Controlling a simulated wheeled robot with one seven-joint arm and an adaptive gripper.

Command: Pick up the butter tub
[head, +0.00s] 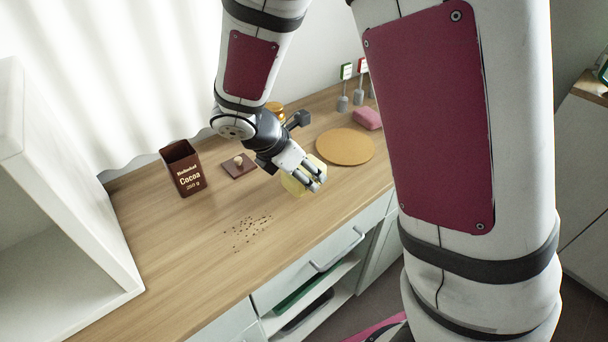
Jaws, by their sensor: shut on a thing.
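The butter tub (291,187) is a pale yellow tub near the front edge of the wooden counter. My gripper (316,183) is over it with its fingers shut on it, and they hide part of it. Only pale yellow parts of the tub show around the fingers. I cannot tell whether the tub touches the counter or is a little above it.
A brown cocoa tin (184,170), a brown square lid with a knob (239,166) and scattered dark crumbs (247,232) are to the left. A round tan board (345,147) and a pink block (367,118) are to the right. A white cabinet (70,210) stands far left.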

